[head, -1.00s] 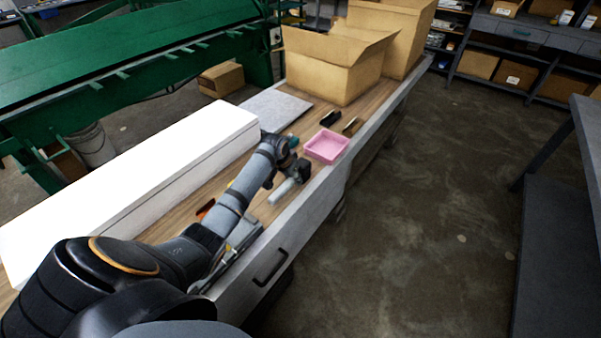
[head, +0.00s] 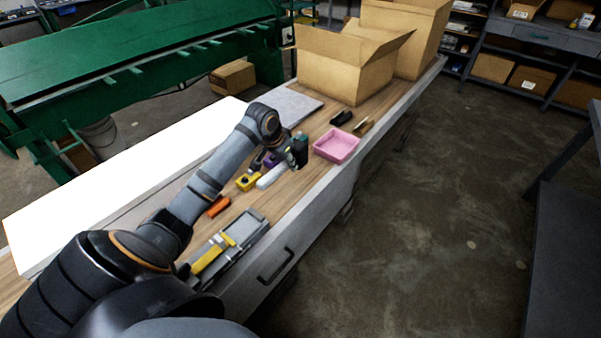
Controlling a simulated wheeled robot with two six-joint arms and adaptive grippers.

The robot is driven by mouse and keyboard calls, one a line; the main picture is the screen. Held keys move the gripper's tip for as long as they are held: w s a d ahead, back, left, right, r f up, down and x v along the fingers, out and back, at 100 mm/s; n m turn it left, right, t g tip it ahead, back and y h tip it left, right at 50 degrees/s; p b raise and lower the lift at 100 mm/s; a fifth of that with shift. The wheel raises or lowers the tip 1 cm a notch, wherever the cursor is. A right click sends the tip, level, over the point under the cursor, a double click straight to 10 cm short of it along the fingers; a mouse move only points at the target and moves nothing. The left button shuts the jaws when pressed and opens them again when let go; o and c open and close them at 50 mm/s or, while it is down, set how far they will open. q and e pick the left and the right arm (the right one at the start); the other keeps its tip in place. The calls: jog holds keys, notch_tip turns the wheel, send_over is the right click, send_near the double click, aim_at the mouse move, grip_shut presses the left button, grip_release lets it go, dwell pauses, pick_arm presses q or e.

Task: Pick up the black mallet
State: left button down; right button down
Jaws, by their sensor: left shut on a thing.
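The black mallet shows as a dark head (head: 301,153) and what looks like a pale handle (head: 271,176) slanting down to the left. My left gripper (head: 287,161) is shut on it, seemingly a little above the wooden workbench (head: 289,193). The fingers are small and partly hidden by the wrist and the mallet, so the exact grip point is unclear. My right gripper is not in view.
A pink tray (head: 335,146) lies right of the mallet. A yellow item (head: 247,182), an orange item (head: 218,206) and a grey tray (head: 246,234) lie nearer. Cardboard boxes (head: 345,70) stand at the far end. A long white box (head: 110,190) lies left.

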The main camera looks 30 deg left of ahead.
pick_arm(q)
jog(key=s+a+r+p, duration=0.3)
jog(key=s+p, duration=0.1)
jog(key=s, duration=0.4)
jog(key=shift+r, duration=0.3)
jog(key=shift+f, duration=0.1)
jog(key=c, duration=1.7)
grip_release()
grip_shut()
